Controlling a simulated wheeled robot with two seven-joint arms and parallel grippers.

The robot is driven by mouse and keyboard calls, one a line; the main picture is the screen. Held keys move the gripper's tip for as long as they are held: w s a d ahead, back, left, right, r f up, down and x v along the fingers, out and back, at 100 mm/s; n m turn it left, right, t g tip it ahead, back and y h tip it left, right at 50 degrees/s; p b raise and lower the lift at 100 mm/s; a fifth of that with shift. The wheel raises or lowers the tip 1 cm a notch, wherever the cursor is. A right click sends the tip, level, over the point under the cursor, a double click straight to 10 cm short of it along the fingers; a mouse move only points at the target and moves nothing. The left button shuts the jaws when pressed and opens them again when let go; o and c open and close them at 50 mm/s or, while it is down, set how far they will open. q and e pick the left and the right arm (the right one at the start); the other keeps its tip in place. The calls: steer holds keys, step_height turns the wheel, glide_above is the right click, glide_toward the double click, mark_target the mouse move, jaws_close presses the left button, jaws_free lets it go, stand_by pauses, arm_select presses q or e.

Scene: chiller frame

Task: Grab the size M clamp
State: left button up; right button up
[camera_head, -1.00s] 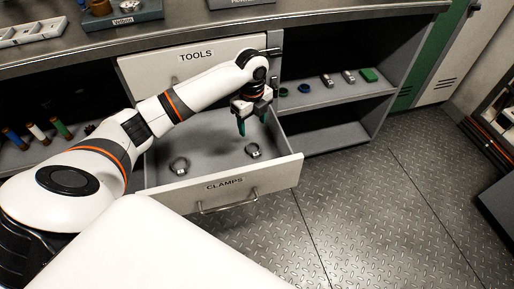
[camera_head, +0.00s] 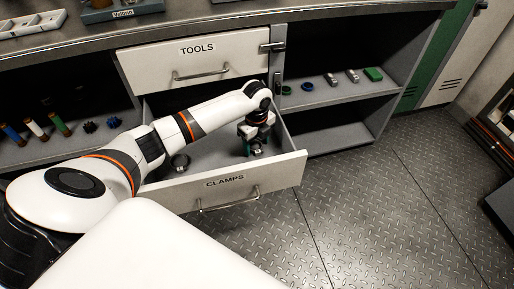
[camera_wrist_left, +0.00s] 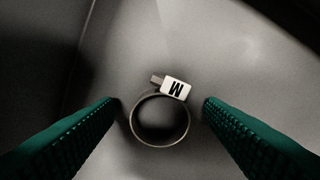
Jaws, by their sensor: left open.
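The size M clamp (camera_wrist_left: 161,120) is a metal ring with a white tag marked M, lying on the drawer floor in the left wrist view. My left gripper (camera_wrist_left: 161,104) is open, with one green finger on each side of the ring and a gap to both. In the head view my left gripper (camera_head: 249,152) is down inside the open CLAMPS drawer (camera_head: 272,172) and mostly hides this clamp. Another ring clamp (camera_head: 180,163) lies farther left in the drawer, partly hidden by my arm; its label is not readable. My right gripper is not in view.
The drawer's front panel and side walls surround my gripper. The shut TOOLS drawer (camera_head: 196,58) is above. Shelves with small parts (camera_head: 352,76) stand to the right, and colored cylinders (camera_head: 36,128) stand to the left.

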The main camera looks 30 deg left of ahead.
arm_select(q)
steer(key=shift+f, duration=0.15)
steer(key=c, duration=1)
steer(key=shift+c, duration=0.2)
